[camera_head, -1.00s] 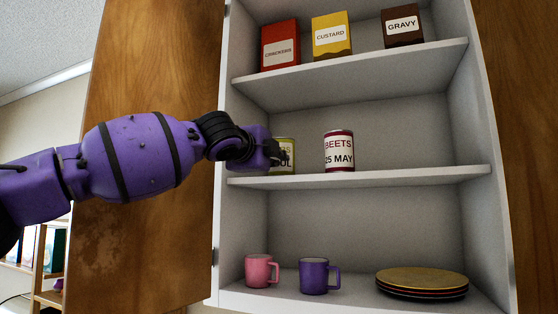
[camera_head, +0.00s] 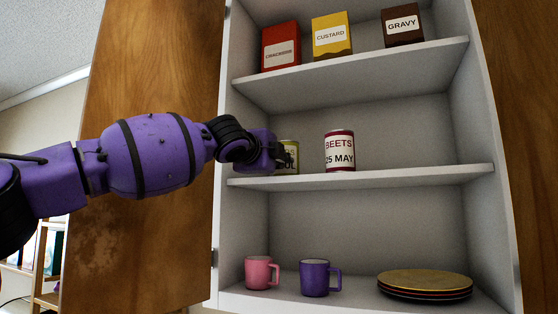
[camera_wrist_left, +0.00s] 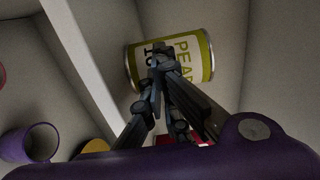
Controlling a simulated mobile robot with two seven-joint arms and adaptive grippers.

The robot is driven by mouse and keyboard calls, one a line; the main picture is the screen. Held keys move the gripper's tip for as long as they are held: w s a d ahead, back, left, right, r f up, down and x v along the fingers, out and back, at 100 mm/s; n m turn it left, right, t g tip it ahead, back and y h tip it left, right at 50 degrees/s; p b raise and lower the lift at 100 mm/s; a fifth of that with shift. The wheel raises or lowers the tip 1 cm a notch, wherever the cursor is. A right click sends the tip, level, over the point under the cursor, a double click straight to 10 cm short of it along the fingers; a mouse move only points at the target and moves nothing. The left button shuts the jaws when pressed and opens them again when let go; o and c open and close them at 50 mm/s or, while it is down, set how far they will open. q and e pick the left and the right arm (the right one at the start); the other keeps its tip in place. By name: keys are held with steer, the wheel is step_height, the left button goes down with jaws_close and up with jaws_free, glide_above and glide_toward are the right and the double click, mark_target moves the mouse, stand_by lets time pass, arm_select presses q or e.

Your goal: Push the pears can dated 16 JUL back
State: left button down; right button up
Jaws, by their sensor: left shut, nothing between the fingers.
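The pears can (camera_head: 292,155), with a green and white label, stands upright on the middle shelf near the left wall. Its left part is hidden behind my left gripper (camera_head: 281,159) in the head view. In the left wrist view the can (camera_wrist_left: 199,57) shows "PEA" and part of its date line; the rest is covered by my fingers. My left gripper (camera_wrist_left: 160,58) is shut and empty, its fingertips at the label side of the can, seemingly touching it. My right gripper is in neither view.
A beets can (camera_head: 339,151) dated 25 MAY stands to the right on the same shelf (camera_head: 400,175). Boxes stand on the shelf above. A pink mug (camera_head: 258,272), a purple mug (camera_head: 314,277) and stacked plates (camera_head: 425,282) are below. The open wooden door (camera_head: 150,235) is at left.

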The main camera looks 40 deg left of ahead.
arm_select(q)
steer(key=shift+x, duration=1.95)
steer(key=shift+w+a, duration=0.2)
steer(key=shift+w, duration=0.7)
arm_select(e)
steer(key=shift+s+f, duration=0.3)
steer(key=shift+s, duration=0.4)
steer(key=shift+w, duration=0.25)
